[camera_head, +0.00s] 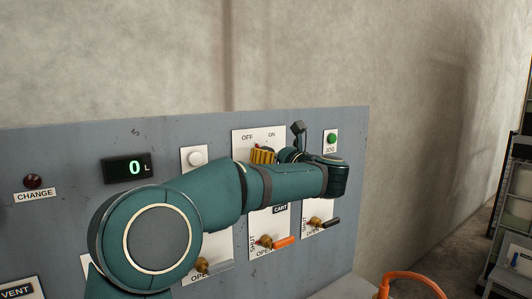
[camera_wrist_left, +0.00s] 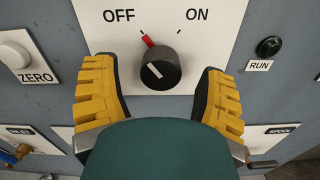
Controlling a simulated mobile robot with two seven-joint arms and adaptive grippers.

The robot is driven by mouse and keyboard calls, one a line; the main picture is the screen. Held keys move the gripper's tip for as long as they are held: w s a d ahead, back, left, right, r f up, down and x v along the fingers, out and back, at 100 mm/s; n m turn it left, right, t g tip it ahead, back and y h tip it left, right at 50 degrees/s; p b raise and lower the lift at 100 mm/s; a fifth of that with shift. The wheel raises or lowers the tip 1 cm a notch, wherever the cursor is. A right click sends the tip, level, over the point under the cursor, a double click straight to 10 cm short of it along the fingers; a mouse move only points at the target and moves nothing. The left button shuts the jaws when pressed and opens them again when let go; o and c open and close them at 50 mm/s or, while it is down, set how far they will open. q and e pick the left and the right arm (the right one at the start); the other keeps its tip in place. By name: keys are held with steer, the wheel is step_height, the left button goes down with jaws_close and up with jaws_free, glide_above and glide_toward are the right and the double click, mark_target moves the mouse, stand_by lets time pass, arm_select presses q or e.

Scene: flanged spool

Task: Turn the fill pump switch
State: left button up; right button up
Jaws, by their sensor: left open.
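The fill pump switch is a round black knob (camera_wrist_left: 160,68) with a white line on its face, on a white plate (camera_wrist_left: 240,15) marked OFF and ON. The white line tilts up and left, and a red mark (camera_wrist_left: 149,40) sits above the knob on the OFF side. My left gripper (camera_wrist_left: 156,72) is open, with one yellow finger on each side of the knob and a visible gap on both sides. In the head view my left gripper (camera_head: 263,155) is in front of the OFF/ON plate (camera_head: 244,145) and hides the knob. My right gripper is not in view.
The grey panel (camera_head: 60,155) also holds a display (camera_head: 127,168) reading 0 L, a white ZERO button (camera_wrist_left: 14,55), a RUN lamp (camera_wrist_left: 269,47), a CHANGE lamp (camera_head: 33,181) and valve levers (camera_head: 283,242) below. An orange bent tube (camera_head: 410,276) is at the lower right.

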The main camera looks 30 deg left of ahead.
arm_select(q)
steer(key=shift+x, duration=1.3)
steer(key=shift+c, duration=0.2)
steer(key=shift+d, duration=0.1)
steer(key=c, duration=1.2)
steer(key=shift+o, duration=0.2)
